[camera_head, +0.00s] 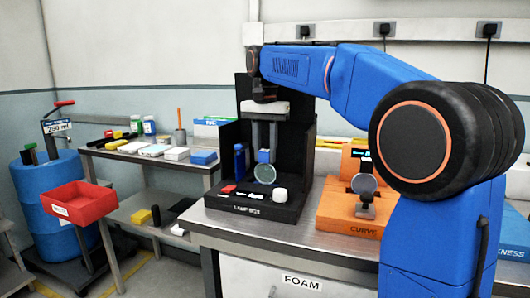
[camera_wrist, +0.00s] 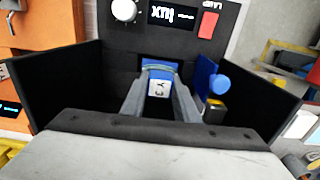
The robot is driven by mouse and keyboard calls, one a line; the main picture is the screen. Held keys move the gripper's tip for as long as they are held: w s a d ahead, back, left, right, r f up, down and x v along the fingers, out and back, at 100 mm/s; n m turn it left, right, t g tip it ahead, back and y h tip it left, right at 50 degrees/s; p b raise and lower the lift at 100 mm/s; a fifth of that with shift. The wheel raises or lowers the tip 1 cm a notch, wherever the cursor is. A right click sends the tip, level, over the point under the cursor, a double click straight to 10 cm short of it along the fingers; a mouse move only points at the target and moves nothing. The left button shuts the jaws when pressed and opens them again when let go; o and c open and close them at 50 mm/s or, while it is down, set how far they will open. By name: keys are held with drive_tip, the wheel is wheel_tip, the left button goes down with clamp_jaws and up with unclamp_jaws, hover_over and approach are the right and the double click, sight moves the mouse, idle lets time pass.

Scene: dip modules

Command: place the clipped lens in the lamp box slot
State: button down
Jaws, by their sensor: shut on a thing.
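The black lamp box (camera_head: 254,212) stands on the metal bench, open at the front with dark walls around it. My gripper (camera_head: 264,152) reaches down inside it, fingers pointing downward. It is shut on the blue clip of the clipped lens (camera_head: 265,174), whose round pale lens hangs below the fingers, upright, just behind the front panel. In the wrist view my gripper (camera_wrist: 160,95) holds the blue clip (camera_wrist: 160,68), with a white label reading like "Y3" (camera_wrist: 159,88). The slot is hidden, and I cannot tell whether the lens touches the box.
The lamp box panel has a white knob (camera_wrist: 124,10), a display (camera_wrist: 172,15) and a red switch (camera_wrist: 208,24). A blue upright part (camera_head: 239,160) stands inside at the left. An orange CURVE device (camera_head: 350,214) with a round disc is at right. A side table holds several small items.

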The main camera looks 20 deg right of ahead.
drive_tip(key=shift+f, duration=0.1)
drive_tip(key=c, duration=1.4)
unclamp_jaws()
wheel_tip(320, 180, up, 12)
drive_tip(key=shift+r, duration=0.15)
